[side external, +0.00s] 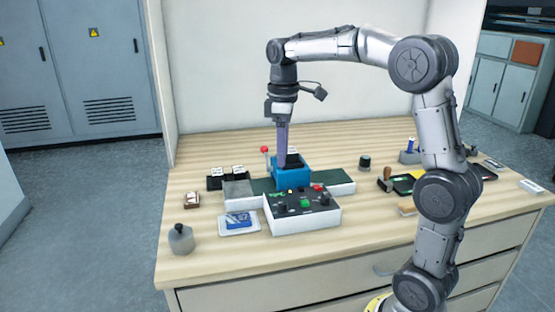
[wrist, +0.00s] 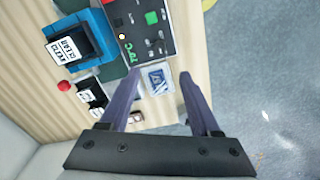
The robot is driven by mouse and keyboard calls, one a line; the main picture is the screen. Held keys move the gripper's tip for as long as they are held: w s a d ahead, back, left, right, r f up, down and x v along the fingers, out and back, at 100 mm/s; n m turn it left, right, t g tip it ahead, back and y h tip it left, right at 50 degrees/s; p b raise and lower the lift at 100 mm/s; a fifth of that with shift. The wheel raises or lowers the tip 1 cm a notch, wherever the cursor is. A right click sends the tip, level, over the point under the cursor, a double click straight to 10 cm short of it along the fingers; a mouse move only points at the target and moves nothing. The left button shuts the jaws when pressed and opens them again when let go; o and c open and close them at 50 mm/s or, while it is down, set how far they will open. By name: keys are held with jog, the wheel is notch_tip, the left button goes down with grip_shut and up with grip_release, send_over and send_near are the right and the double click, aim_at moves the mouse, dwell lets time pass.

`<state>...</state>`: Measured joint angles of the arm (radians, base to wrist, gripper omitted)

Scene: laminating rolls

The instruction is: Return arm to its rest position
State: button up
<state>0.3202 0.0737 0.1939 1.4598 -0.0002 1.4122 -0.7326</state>
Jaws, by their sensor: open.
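My gripper (side external: 283,150) points down over the workbench, its long purple fingers in front of or above the blue laminating unit (side external: 288,178); the side view does not settle the exact gap. In the wrist view the two fingers (wrist: 159,77) are spread apart with nothing between them. The blue unit (wrist: 87,62) lies left of the fingers there, with a black and white labelled block (wrist: 64,48) on it. My arm is raised and bent, reaching left over the bench.
A control box (side external: 302,212) with coloured buttons stands before the blue unit. A white tray (side external: 257,227) holds a blue item. Black labelled blocks (side external: 228,177), a grey weight (side external: 180,239) and a dark knob (side external: 364,162) stand around. The bench's front left (side external: 215,262) is clear.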

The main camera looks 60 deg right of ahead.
jog(key=s+a+r+t, duration=0.3)
jog(key=s+a+r, duration=0.2)
jog(key=s+a, duration=0.4)
jog(key=s+a+f+m+t, duration=0.2)
jog(key=s+a+f+m, duration=0.1)
jog(key=s+f, duration=0.6)
jog(key=shift+s+f+m+t, duration=0.3)
jog(key=shift+s+m, duration=0.6)
